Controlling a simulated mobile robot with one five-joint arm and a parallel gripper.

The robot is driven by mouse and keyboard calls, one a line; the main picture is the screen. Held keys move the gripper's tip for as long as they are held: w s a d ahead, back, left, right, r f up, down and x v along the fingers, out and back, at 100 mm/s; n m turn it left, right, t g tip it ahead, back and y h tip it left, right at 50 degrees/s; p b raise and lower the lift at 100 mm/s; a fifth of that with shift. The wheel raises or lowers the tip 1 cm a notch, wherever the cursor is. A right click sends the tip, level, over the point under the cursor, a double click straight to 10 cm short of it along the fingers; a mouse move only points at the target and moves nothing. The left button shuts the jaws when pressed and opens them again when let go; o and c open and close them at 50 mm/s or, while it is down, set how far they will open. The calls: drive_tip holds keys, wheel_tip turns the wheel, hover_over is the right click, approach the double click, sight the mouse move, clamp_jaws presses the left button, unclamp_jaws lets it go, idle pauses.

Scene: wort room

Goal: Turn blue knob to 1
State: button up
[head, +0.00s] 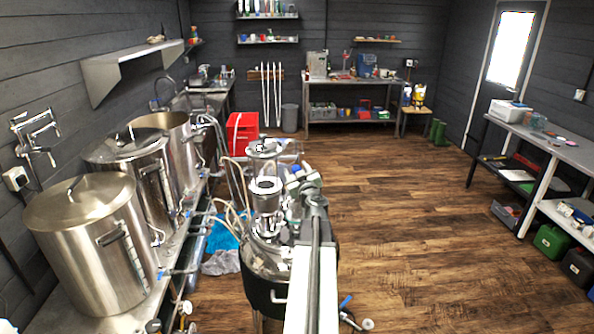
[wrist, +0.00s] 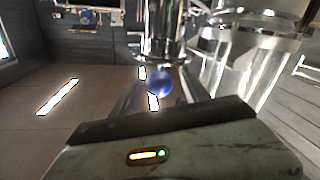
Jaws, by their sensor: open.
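The blue knob (wrist: 159,84) is a small round shape near the middle of the wrist view, just below a shiny metal cylinder (wrist: 160,35). No number or pointer mark on it can be read. My gripper (wrist: 165,122) shows as a dark edge and grey housing across the bottom of the wrist view. It is open and empty, with the knob ahead of it and apart from it. In the head view my gripper (head: 303,180) is beside the steel still column (head: 265,195).
Steel kettles (head: 90,235) stand on a bench at left with hoses and valves. A red crate (head: 242,130) is behind. A metal table (head: 350,108) stands at the back, and a workbench (head: 545,142) at right.

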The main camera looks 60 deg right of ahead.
drive_tip(key=shift+w+d, duration=0.25)
drive_tip(key=shift+s, duration=0.1)
clamp_jaws()
